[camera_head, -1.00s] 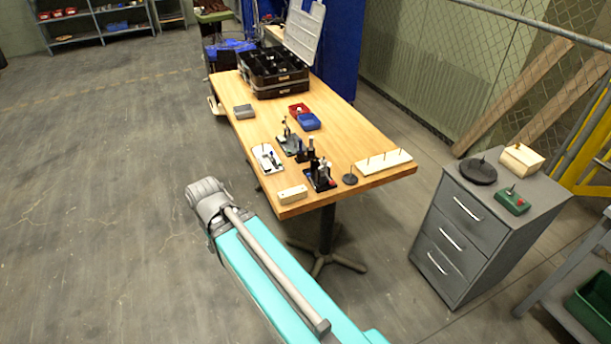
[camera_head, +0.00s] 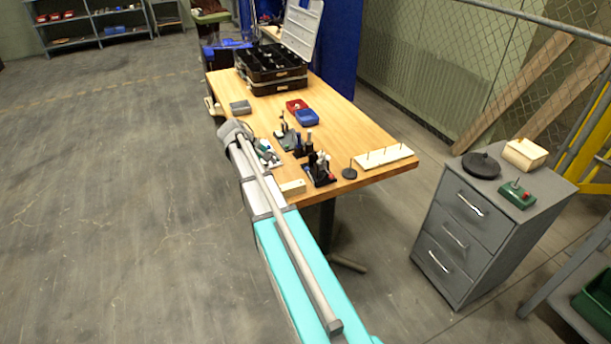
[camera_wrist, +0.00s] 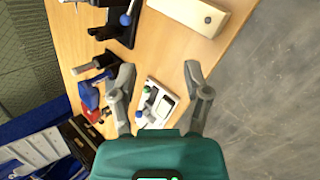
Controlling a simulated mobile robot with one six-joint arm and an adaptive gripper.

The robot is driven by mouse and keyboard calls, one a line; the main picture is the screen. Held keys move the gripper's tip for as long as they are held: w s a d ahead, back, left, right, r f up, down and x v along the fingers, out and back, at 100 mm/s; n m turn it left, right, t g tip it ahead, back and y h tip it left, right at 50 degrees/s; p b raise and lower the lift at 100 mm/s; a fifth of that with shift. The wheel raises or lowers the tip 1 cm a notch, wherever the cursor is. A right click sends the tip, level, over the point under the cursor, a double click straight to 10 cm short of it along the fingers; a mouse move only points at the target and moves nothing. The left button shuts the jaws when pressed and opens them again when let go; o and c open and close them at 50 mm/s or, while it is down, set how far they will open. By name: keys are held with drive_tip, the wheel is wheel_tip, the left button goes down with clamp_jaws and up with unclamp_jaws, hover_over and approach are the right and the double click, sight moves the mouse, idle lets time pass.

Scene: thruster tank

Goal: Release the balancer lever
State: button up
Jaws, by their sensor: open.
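Several small lever devices stand on the wooden table; I cannot tell for certain which one carries the balancer lever. A white plate device (camera_wrist: 160,98) with a dark lever-like part and small rounded pieces lies between the fingers of my gripper (camera_wrist: 158,72) in the wrist view. The fingers are open, empty and above the table, apart from the plate as far as I can tell. A black device (camera_wrist: 118,28) has a lever with a blue knob (camera_wrist: 125,19); it also shows in the head view (camera_head: 320,175). In the head view, my arm partly covers the white plate.
Red (camera_head: 296,106) and blue (camera_head: 307,117) bins and a black organizer case (camera_head: 275,75) are farther back. A grey drawer cabinet (camera_head: 470,240) stands right.

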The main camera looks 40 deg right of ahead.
drive_tip(key=h, duration=0.1)
approach(307, 169)
drive_tip(key=w+a+r, duration=0.2)
drive_tip(key=shift+g, duration=0.3)
drive_tip(key=shift+f+b, duration=0.1)
drive_tip(key=shift+b, duration=0.25)
drive_tip(key=b+x, duration=0.8)
drive_tip(key=x, duration=0.3)
drive_tip(key=shift+f, duration=0.15)
drive_tip(key=shift+b+x, duration=0.85)
drive_tip(key=shift+x, duration=0.4)
drive_tip(key=shift+d, duration=0.1)
clamp_jaws()
